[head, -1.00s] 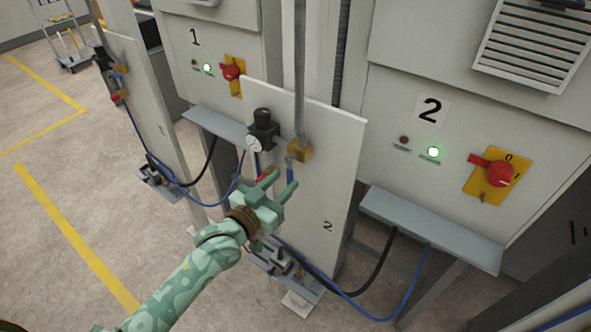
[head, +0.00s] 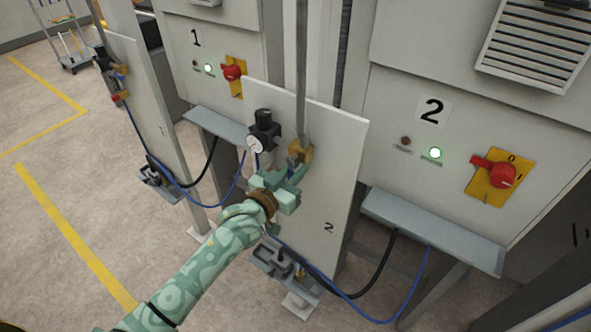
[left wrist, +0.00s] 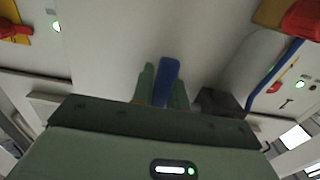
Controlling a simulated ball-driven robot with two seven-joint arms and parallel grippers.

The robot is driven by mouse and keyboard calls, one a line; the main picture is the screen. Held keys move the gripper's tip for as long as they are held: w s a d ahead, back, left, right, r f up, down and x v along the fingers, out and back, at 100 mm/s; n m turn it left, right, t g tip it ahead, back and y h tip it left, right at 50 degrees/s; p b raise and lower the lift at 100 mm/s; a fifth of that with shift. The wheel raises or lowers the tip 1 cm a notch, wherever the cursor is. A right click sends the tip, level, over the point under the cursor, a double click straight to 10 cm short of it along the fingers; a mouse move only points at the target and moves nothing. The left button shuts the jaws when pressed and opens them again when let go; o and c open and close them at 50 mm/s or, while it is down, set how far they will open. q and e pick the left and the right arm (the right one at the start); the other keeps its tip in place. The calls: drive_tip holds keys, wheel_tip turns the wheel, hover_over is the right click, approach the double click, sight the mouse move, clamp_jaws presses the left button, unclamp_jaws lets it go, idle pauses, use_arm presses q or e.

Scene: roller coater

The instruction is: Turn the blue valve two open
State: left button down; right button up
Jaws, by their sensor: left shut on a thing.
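The blue valve two has a brass body (head: 301,152) on the upright panel marked 2 (head: 325,190), below a vertical grey pipe. Its blue handle (left wrist: 168,82) shows in the left wrist view as a flat blue bar between two green fingers. My left gripper (head: 288,176) is at the valve in the head view, shut on this handle. In the left wrist view my left gripper (left wrist: 163,90) has one finger on each side of the bar. Most of the handle is hidden by the fingers in the head view. My right gripper is in neither view.
A black regulator with a round gauge (head: 256,145) sits close left of the valve. Cabinet 2 with a red switch (head: 502,175) and lit green lamp (head: 435,153) stands behind right. Panel 1 (head: 150,115) is at the left. Blue and black hoses hang low.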

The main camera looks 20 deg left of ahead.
sight(324, 153)
use_arm(q)
drive_tip(key=n+p, duration=0.1)
drive_tip(key=d+n+p, duration=0.1)
drive_tip(key=p, duration=0.1)
drive_tip(key=n+p, duration=0.1)
drive_tip(key=n, duration=0.1)
drive_tip(key=shift+s+d+r, duration=0.3)
drive_tip(key=shift+r, duration=0.1)
drive_tip(key=n+p, duration=0.1)
drive_tip(key=d+n+p, duration=0.1)
drive_tip(key=n, duration=0.1)
drive_tip(key=r+n+p, duration=0.1)
drive_tip(key=shift+s+d+n+p, duration=0.25)
drive_tip(key=shift+n+p, duration=0.1)
drive_tip(key=shift+n, duration=0.05)
drive_tip(key=n+p, duration=0.1)
drive_tip(key=n, duration=0.1)
drive_tip(key=d+r+n+p, duration=0.1)
drive_tip(key=n, duration=0.1)
drive_tip(key=shift+s+r+n, duration=0.15)
drive_tip(key=shift+r+n, duration=0.05)
drive_tip(key=shift+n, duration=0.1)
drive_tip(key=shift+s+d+r+n+p, duration=0.1)
drive_tip(key=shift+r+n+p, duration=0.35)
drive_tip(key=shift+n, duration=0.65)
drive_tip(key=shift+d+r+n+p, duration=0.1)
drive_tip(key=shift+r+n+p, duration=0.3)
drive_tip(key=shift+n, duration=0.7)
